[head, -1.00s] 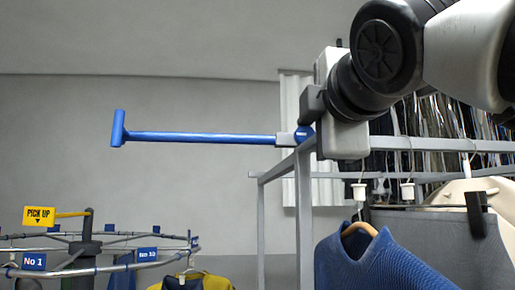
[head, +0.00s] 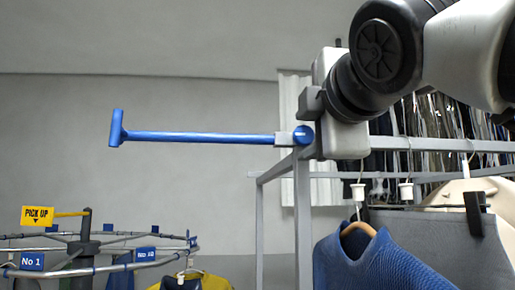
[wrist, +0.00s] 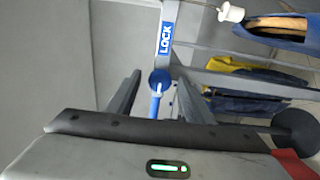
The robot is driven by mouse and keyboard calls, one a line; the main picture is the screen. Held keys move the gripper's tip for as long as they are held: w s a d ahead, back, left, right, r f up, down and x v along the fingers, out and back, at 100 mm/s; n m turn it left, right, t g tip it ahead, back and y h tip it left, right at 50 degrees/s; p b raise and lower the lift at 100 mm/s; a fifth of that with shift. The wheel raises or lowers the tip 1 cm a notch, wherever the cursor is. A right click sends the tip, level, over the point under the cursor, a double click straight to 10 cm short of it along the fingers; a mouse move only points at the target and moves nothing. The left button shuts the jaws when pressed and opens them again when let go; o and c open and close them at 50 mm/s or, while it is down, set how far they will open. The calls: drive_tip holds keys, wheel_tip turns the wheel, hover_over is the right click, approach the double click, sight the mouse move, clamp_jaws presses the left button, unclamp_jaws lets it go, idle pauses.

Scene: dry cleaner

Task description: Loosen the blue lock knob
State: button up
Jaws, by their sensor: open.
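The blue lock knob (head: 303,135) is a round blue disc at the right end of the blue bar (head: 200,138), by the corner of the grey rail. In the wrist view the knob (wrist: 160,77) lies between the fingertips, below a blue LOCK label (wrist: 166,38). My gripper (wrist: 157,86) is open, with one finger on each side of the knob. Gaps show between the fingers and the knob in this view; depth and contact cannot be told. In the head view my gripper (head: 312,106) is just above and right of the knob.
A grey rail frame (head: 303,210) stands under the knob. A blue sweater (head: 375,262) and other garments hang at the right. A round conveyor rail (head: 105,270) with a yellow PICK UP sign (head: 38,216) is at lower left. The wall area behind the bar is clear.

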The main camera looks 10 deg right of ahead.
drive_tip(key=s+b, duration=0.1)
drive_tip(key=s, duration=1.6)
drive_tip(key=shift+s+b, duration=0.2)
drive_tip(key=shift+b, duration=0.2)
drive_tip(key=w+a+f+m+g+p, duration=0.1)
drive_tip(key=w+f+m+g, duration=0.3)
drive_tip(key=f, duration=0.7)
drive_tip(key=w+a+f+m+g+p, duration=0.1)
drive_tip(key=w+f+m+g, duration=0.15)
drive_tip(key=w+f, duration=0.65)
drive_tip(key=s+f+m+g, duration=0.2)
drive_tip(key=f+m, duration=0.1)
drive_tip(key=f, duration=0.7)
drive_tip(key=s+d+f+m+g, duration=0.1)
drive_tip(key=f+m, duration=0.3)
drive_tip(key=f, duration=0.6)
drive_tip(key=s+d+f+m+g, duration=0.1)
drive_tip(key=s+f+m+g, duration=0.2)
drive_tip(key=f, duration=0.7)
drive_tip(key=shift+s+f+m, duration=0.15)
drive_tip(key=shift+f+m, duration=0.05)
drive_tip(key=shift+m, duration=0.55)
drive_tip(key=shift+c, duration=0.4)
